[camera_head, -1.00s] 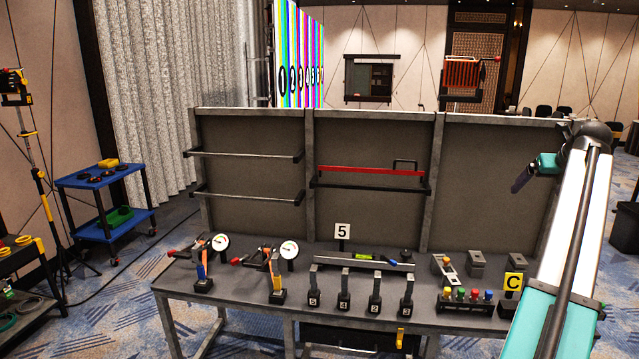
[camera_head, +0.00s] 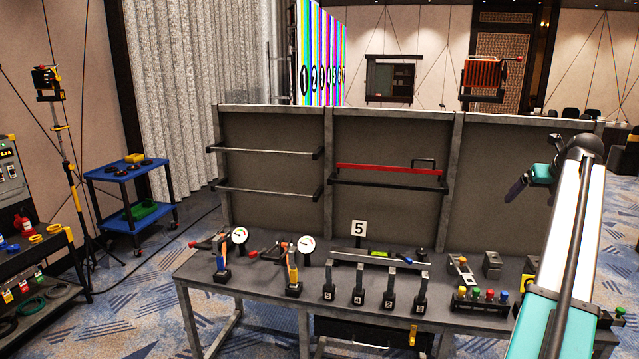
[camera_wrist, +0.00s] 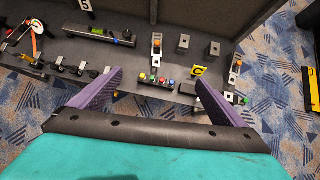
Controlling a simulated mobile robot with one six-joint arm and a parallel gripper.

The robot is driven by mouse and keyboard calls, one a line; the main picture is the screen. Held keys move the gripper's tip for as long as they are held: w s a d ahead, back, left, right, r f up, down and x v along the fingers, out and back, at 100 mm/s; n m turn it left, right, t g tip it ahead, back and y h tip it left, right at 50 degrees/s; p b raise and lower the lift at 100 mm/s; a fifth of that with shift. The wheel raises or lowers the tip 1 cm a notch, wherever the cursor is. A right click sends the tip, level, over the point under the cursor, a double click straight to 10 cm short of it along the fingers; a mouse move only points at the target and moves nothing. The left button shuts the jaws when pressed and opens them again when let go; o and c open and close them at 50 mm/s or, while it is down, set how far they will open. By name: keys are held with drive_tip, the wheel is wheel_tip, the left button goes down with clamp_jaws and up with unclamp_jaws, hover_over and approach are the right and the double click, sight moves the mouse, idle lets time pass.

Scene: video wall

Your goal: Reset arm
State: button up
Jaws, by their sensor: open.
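My arm (camera_head: 566,230) rises at the right of the head view, with its upper end in front of the right end of the grey workbench (camera_head: 250,283). My gripper (camera_head: 516,190) extends left from the arm's top, in front of the bench's back panel. In the wrist view, the two purple fingers of my gripper (camera_wrist: 160,90) stand wide apart with nothing between them. Beyond them the bench top shows a block with coloured buttons (camera_wrist: 155,83) and a yellow C sign (camera_wrist: 198,71).
The bench carries gauges (camera_head: 307,245), several numbered upright handles (camera_head: 358,290), a level (camera_head: 378,254) and a 5 sign (camera_head: 358,228). A blue cart (camera_head: 132,172) and a dark tool cart (camera_head: 40,255) stand at the left.

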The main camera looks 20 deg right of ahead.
drive_tip(key=w+a+f+n+g+y+b, duration=0.1)
drive_tip(key=w+a+f, duration=0.55)
drive_tip(key=f, duration=0.35)
drive_tip(key=w+a+f+n+y, duration=0.1)
drive_tip(key=w+a+f+y, duration=0.1)
drive_tip(key=w+a+f, duration=0.6)
drive_tip(key=w+a+f+n+g+y+b, duration=0.1)
drive_tip(key=w+a+f, duration=0.4)
drive_tip(key=f, duration=0.6)
drive_tip(key=a+f+n+g+y+b, duration=0.25)
drive_tip(key=a+f+n, duration=0.25)
drive_tip(key=a+f, duration=2.2)
drive_tip(key=s+a+f+n+g+b, duration=0.15)
drive_tip(key=s+a+f+n, duration=0.25)
drive_tip(key=s+a+f, duration=0.6)
drive_tip(key=s+a+f+n+g, duration=0.3)
drive_tip(key=s+a+f+n, duration=0.2)
drive_tip(key=s+a+f, duration=0.5)
drive_tip(key=s+a+f+n+g+b, duration=0.1)
drive_tip(key=s+a+f+n, duration=0.25)
drive_tip(key=s, duration=0.25)
drive_tip(key=s+a+f+n+g, duration=0.2)
drive_tip(key=s+a+n, duration=0.1)
drive_tip(key=s+a, duration=0.2)
drive_tip(key=s+n+h, duration=0.2)
drive_tip(key=s+n, duration=1.1)
drive_tip(key=n, duration=0.6)
drive_tip(key=shift+s+d+g+h, duration=0.15)
drive_tip(key=shift+d+g+h, duration=0.2)
drive_tip(key=shift+d+g, duration=0.05)
